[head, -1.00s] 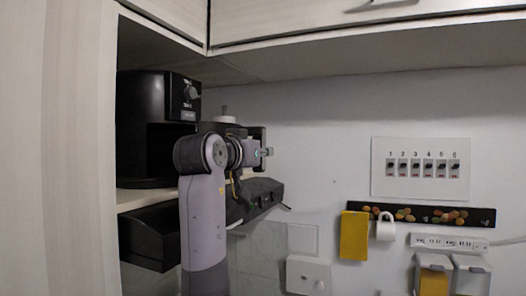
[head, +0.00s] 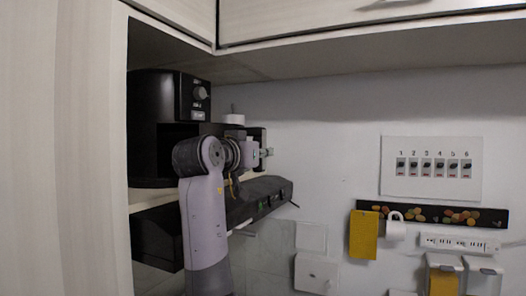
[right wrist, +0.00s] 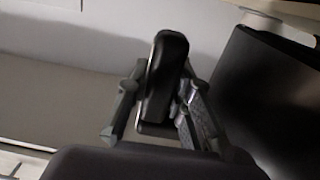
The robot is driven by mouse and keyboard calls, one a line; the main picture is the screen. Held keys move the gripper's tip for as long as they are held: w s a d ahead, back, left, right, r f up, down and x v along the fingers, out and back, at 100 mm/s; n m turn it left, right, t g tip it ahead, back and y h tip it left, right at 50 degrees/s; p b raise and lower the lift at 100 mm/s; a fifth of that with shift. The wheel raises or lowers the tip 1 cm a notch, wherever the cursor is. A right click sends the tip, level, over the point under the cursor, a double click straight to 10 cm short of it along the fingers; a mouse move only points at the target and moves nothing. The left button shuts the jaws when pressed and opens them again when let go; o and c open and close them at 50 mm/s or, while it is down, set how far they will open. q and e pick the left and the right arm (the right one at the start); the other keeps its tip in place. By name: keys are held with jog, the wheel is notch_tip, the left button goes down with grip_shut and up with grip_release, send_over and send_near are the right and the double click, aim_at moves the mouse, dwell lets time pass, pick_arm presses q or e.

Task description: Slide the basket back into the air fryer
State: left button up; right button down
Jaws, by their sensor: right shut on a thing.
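The black air fryer (head: 155,115) stands on the shelf at the left in the head view, its dial facing right. Its basket (head: 207,129) is partly out on the right side, largely hidden behind my right arm. My right gripper (head: 262,153) is at the outer end of the basket. In the right wrist view my right gripper (right wrist: 160,112) has its fingers on both sides of the upright black basket handle (right wrist: 167,70) and is shut on it. A large dark body fills the right of that view; I cannot tell if it is the basket or the fryer. My left gripper is not in view.
A pale shelf edge (head: 150,199) runs under the fryer, with a long black unit (head: 262,192) below it. A cabinet (head: 340,22) hangs above. Wall space right of the gripper is clear.

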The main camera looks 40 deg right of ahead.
jog(key=shift+w+a+p, duration=0.3)
jog(key=shift+w+p, duration=0.2)
jog(key=shift+w, duration=0.25)
jog(key=shift+w+a+p, duration=0.35)
jog(key=shift+w+p, duration=0.15)
jog(key=shift+w, duration=0.2)
jog(key=shift+w+a+p, duration=0.3)
jog(key=shift+w+p, duration=0.2)
jog(key=shift+w, duration=0.25)
jog(key=shift+w+a, duration=0.3)
jog(key=shift+w, duration=0.35)
jog(key=shift+w+a, duration=0.3)
jog(key=shift+w, duration=0.35)
jog(key=shift+w+a+r, duration=0.1)
jog(key=shift+w+a, duration=0.2)
jog(key=shift+w, duration=0.35)
jog(key=shift+w+a+f, duration=0.1)
jog(key=shift+w+a, duration=0.15)
jog(key=shift+w, duration=0.35)
jog(key=shift+w+a+r, duration=0.1)
jog(key=shift+w+a, duration=0.2)
jog(key=shift+w, duration=0.7)
jog(key=c, duration=1.3)
grip_release()
jog(key=shift+c, duration=0.2)
jog(key=shift+w+f, duration=0.1)
jog(key=shift+f, duration=0.1)
